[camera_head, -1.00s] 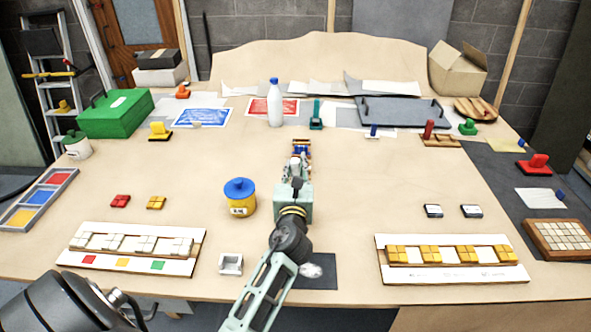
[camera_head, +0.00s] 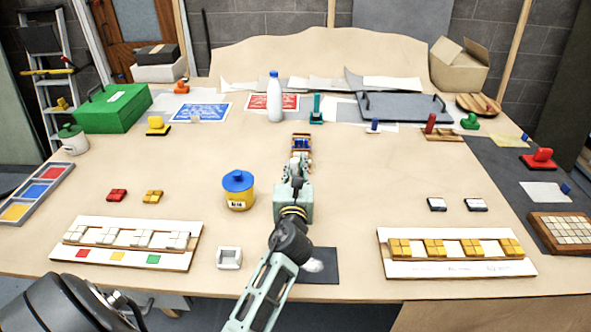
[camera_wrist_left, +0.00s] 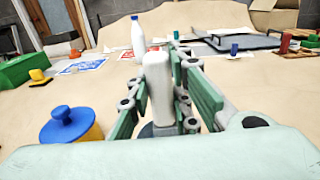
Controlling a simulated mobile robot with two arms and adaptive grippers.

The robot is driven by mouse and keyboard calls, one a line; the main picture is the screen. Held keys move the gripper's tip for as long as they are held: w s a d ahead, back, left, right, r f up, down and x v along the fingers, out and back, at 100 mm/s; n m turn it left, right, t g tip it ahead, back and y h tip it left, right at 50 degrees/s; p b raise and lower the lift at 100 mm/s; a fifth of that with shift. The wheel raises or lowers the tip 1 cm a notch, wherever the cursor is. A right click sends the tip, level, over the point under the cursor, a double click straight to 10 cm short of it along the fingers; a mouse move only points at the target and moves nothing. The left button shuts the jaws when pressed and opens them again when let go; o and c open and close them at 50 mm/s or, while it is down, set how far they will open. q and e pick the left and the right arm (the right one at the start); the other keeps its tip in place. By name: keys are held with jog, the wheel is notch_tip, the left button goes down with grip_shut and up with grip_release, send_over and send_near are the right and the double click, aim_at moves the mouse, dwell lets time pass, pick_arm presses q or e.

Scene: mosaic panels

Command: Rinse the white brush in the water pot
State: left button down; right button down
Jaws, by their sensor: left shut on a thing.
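My left gripper (camera_head: 298,166) reaches over the middle of the table, its fingers pointing away from me. In the left wrist view its green fingers (camera_wrist_left: 166,100) are shut on a pale, upright piece that looks like the white brush (camera_wrist_left: 158,84). The brush's lower end is hidden behind the gripper. A yellow pot with a blue lid (camera_head: 238,192) stands left of the gripper, apart from it; it also shows in the left wrist view (camera_wrist_left: 72,125). A white pot with a green lid (camera_head: 74,142) stands at the far left. I cannot tell which is the water pot. My right gripper is not in view.
A small wooden rack (camera_head: 302,143) is just beyond my left gripper. A white bottle (camera_head: 274,100) stands at the back. Tile panels lie at front left (camera_head: 125,243) and front right (camera_head: 455,252).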

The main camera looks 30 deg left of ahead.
aim_at(295, 159)
pick_arm(q)
jog(key=shift+f+b, duration=0.4)
jog(key=shift+f, duration=0.15)
dwell(0.4)
dwell(0.5)
notch_tip(295, 159, up, 7)
jog(key=p, duration=0.8)
jog(key=shift+r, duration=0.1)
